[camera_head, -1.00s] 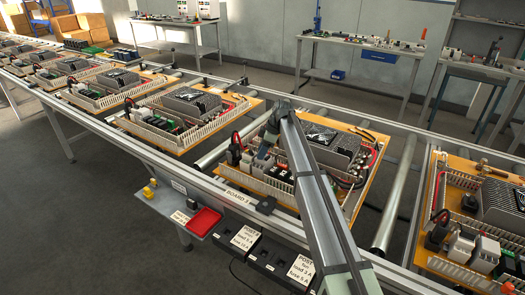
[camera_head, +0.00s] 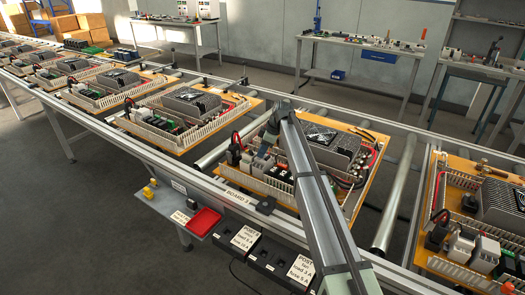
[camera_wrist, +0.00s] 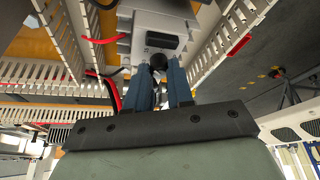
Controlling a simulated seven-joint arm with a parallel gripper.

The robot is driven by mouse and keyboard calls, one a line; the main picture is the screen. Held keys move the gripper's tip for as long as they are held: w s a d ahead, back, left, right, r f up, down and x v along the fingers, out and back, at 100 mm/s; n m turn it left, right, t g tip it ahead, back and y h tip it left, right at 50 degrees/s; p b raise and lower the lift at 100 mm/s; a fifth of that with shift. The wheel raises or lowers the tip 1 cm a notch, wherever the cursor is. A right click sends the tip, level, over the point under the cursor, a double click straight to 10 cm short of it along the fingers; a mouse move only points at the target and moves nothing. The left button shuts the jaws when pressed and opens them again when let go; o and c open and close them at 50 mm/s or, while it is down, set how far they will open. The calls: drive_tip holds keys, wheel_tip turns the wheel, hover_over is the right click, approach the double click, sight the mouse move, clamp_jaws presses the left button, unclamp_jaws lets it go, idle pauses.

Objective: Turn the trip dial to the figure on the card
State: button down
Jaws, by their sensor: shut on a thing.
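In the wrist view, the two blue fingers of my gripper (camera_wrist: 161,84) close on a small dark round knob, the trip dial (camera_wrist: 158,61), on the front of a pale grey device (camera_wrist: 158,24). The fingers hide the dial's sides, and no scale or pointer can be read. In the head view, my gripper (camera_head: 263,152) is down among the parts on the middle board (camera_head: 347,198), and the arm hides part of that board. White printed cards (camera_head: 245,238) and (camera_head: 301,269) stand at the front; their small figures are hard to read.
Slotted duct walls (camera_wrist: 230,42) rise on both sides of the device, with red wires nearby. A red tray (camera_head: 204,221) and black boxes sit at the conveyor's front. Other boards stand to the left and right (camera_head: 480,225).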

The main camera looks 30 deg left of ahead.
drive_tip(key=m+t, duration=0.1)
drive_tip(key=m, duration=0.4)
drive_tip(key=shift+s+d+t+y, duration=0.1)
drive_tip(key=shift+s+t+y, duration=0.1)
drive_tip(key=shift+t+y, duration=0.15)
drive_tip(key=m+t, duration=0.2)
drive_tip(key=m, duration=0.2)
drive_tip(key=shift+m, duration=0.4)
drive_tip(key=c, duration=1)
unclamp_jaws()
drive_tip(key=shift+r, duration=0.1)
drive_tip(key=v, duration=1.3)
drive_tip(key=shift+a+r, duration=0.3)
drive_tip(key=shift+r, duration=0.15)
drive_tip(key=shift+s, duration=0.1)
